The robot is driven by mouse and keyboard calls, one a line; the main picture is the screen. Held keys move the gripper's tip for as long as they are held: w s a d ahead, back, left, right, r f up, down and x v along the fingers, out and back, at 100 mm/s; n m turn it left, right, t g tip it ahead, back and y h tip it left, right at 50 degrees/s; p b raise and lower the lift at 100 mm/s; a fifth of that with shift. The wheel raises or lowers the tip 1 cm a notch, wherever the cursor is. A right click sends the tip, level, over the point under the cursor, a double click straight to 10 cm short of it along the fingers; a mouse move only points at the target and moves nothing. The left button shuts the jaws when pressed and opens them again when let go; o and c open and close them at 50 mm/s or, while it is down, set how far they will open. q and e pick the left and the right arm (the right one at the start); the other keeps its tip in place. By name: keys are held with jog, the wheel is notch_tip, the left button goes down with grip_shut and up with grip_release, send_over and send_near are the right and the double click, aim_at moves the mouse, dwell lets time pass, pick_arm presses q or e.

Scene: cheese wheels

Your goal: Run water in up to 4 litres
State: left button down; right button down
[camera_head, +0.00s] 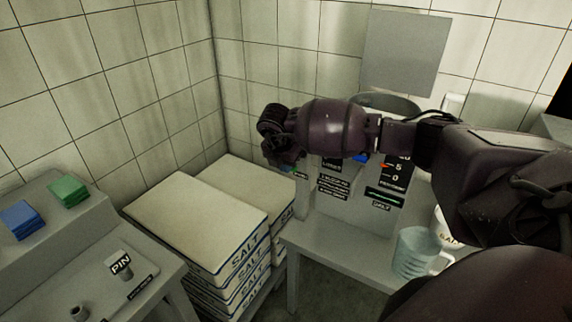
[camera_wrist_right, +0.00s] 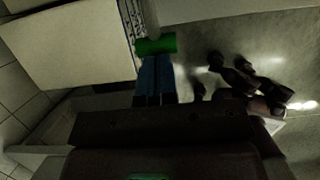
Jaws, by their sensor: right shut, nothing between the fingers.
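A grey machine (camera_head: 350,207) with dark labels stands on a light table, partly hidden behind my right arm. Its dark gauge strip (camera_head: 396,172) shows 5 and 0 with a red pointer near the 5; the label above is partly covered. A round metal vessel (camera_head: 390,103) shows above the arm. My right gripper (camera_head: 283,160) is at the machine's left side, shut and empty. In the right wrist view, the blue fingers of the right gripper (camera_wrist_right: 155,62) point at a green bar (camera_wrist_right: 155,45), apparently very close; contact is unclear. My left gripper is not in view.
A translucent jug (camera_head: 412,252) stands on the table's front right, beside a partly hidden white container (camera_head: 443,232). Stacked salt sacks (camera_head: 200,225) are left of the machine. A grey desk (camera_head: 60,260) with blue and green blocks is at far left. Tiled walls close off the back.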

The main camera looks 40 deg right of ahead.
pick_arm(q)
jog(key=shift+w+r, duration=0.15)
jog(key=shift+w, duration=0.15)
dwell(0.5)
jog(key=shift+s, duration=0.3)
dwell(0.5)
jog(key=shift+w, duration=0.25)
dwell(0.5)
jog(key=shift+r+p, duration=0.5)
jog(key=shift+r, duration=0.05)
pick_arm(e)
jog(key=shift+r, duration=0.85)
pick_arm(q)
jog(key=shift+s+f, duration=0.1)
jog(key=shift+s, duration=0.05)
